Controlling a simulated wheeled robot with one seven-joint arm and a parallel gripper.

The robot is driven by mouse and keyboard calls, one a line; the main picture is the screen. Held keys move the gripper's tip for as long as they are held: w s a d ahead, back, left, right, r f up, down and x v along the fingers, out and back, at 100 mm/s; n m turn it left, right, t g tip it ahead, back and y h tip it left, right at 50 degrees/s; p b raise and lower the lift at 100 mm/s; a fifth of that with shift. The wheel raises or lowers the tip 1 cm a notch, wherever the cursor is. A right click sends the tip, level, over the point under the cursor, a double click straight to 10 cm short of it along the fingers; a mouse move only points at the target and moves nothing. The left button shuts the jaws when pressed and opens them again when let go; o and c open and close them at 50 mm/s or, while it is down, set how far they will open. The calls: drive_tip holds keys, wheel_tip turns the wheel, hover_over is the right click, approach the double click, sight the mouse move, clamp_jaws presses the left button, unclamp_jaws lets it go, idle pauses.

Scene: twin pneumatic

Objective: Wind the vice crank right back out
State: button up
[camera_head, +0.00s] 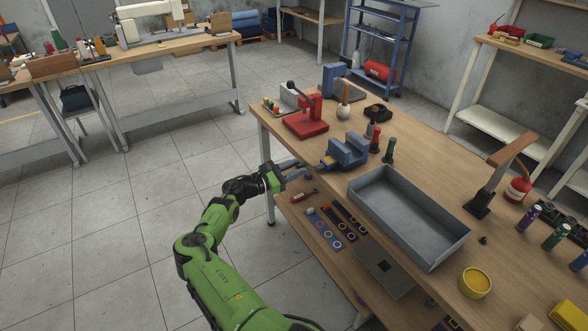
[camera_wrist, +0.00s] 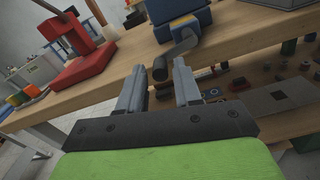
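The blue vice (camera_head: 345,150) sits at the near left edge of the wooden workbench. In the wrist view its blue body (camera_wrist: 182,22) is at the top. The vice crank (camera_wrist: 182,46) is a grey bent arm ending in a dark round grip (camera_wrist: 160,70). My gripper (camera_head: 303,170) reaches in from the left, just short of the vice. In the wrist view my gripper (camera_wrist: 159,80) is open, with the dark grip seen between or just beyond its fingertips. Gaps show on both sides, and I cannot tell any contact. The crank is hard to make out in the head view.
A grey tray (camera_head: 400,245) lies right of the vice. A red press (camera_head: 305,122) stands behind it; dark and green-capped bottles (camera_head: 388,150) stand close to its right. A lower shelf (camera_head: 315,225) under the bench edge holds tools. The floor left of the bench is clear.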

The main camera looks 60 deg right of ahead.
drive_tip(key=shift+o, duration=0.5)
drive_tip(key=p+v, duration=0.1)
drive_tip(key=v, duration=1.4)
drive_tip(key=shift+a+p, duration=0.35)
drive_tip(key=shift+w, duration=0.1)
